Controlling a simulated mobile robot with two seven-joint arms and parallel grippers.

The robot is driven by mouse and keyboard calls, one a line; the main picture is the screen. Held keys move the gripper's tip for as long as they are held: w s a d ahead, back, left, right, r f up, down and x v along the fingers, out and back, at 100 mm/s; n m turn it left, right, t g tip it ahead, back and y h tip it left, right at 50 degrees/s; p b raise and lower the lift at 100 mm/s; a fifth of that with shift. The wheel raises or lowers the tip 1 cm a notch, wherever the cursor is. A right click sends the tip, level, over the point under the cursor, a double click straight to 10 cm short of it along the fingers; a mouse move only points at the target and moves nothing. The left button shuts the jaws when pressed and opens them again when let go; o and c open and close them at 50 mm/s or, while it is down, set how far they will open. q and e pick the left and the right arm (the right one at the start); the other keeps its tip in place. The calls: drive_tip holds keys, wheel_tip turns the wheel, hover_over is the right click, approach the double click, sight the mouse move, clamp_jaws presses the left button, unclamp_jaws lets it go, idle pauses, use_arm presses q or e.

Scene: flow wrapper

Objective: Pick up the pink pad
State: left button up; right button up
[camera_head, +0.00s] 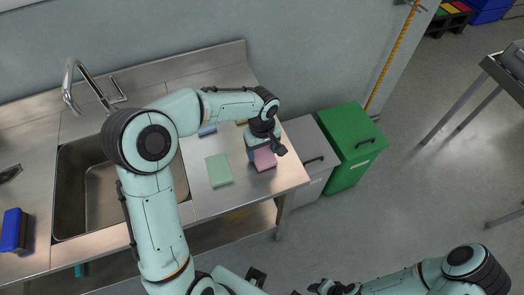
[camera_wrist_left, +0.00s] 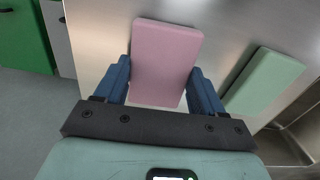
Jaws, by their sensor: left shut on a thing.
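The pink pad (camera_head: 265,160) is at the right end of the steel counter (camera_head: 205,203), under my left gripper (camera_head: 262,149). In the left wrist view the pink pad (camera_wrist_left: 166,60) sits between the two blue fingers of my left gripper (camera_wrist_left: 162,80), which is shut on it. I cannot tell whether the pad still touches the counter. My right gripper (camera_head: 332,287) is low at the bottom edge of the head view, partly cut off, and its jaws are unclear.
A green pad (camera_head: 220,170) lies left of the pink one. A blue pad (camera_head: 207,131) and a yellow one (camera_head: 241,122) are partly hidden behind my arm. The sink (camera_head: 100,195) is to the left. Grey (camera_head: 314,170) and green bins (camera_head: 352,145) stand right of the counter.

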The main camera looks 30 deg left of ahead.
sight(262, 152)
use_arm(q)
wheel_tip(262, 152, up, 19)
drive_tip(key=p, duration=0.2)
use_arm(e)
drive_tip(key=w+r, duration=0.2)
drive_tip(key=r, duration=0.1)
drive_tip(key=shift+w+r, duration=0.1)
drive_tip(key=shift+w, duration=0.15)
use_arm(q)
drive_tip(key=shift+r, duration=0.1)
drive_tip(key=shift+o, duration=0.4)
